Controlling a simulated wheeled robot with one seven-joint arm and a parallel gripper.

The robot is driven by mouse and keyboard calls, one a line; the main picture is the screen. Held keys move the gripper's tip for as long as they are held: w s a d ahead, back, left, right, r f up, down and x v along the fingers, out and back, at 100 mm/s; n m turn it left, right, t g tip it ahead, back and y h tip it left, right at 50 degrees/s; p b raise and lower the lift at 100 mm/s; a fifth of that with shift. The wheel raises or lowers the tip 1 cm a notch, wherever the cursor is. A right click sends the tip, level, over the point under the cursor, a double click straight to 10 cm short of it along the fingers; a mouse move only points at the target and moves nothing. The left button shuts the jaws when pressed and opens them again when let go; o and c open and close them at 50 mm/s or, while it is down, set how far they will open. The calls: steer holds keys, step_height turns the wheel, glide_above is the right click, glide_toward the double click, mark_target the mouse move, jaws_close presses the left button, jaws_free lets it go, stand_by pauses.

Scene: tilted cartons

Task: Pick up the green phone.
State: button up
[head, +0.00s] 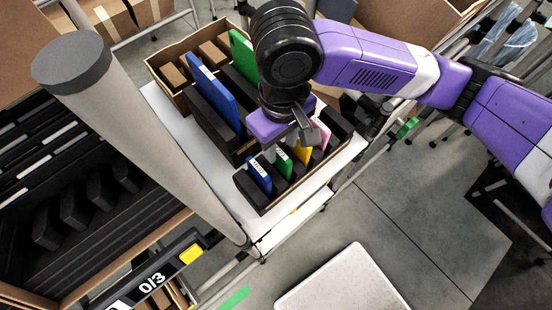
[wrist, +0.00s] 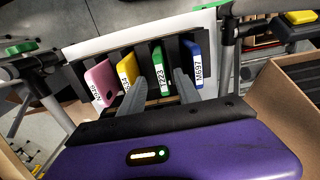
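The green phone (wrist: 157,57) stands upright in a slotted black holder, with a white label on its near edge. It also shows in the head view (head: 283,166) below my gripper. My gripper (head: 286,145) is above the small carton. In the wrist view its two grey fingers (wrist: 159,78) are spread apart, one to each side of the green phone as seen from the camera. The gap holds nothing that I can see gripped. Whether the fingertips reach down beside the phone I cannot tell.
Beside the green phone stand a blue phone (wrist: 193,62) on one side, and a yellow phone (wrist: 126,68) and a pink phone (wrist: 100,80) on the other. Behind is a carton (head: 168,82) with larger blue and green items. A grey pole (head: 150,150) rises at left.

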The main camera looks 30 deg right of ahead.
mark_target(279, 158)
steer(key=shift+a+f+p, duration=0.1)
steer(key=shift+f+p, duration=0.35)
steer(key=shift+f, duration=2.5)
jaws_close()
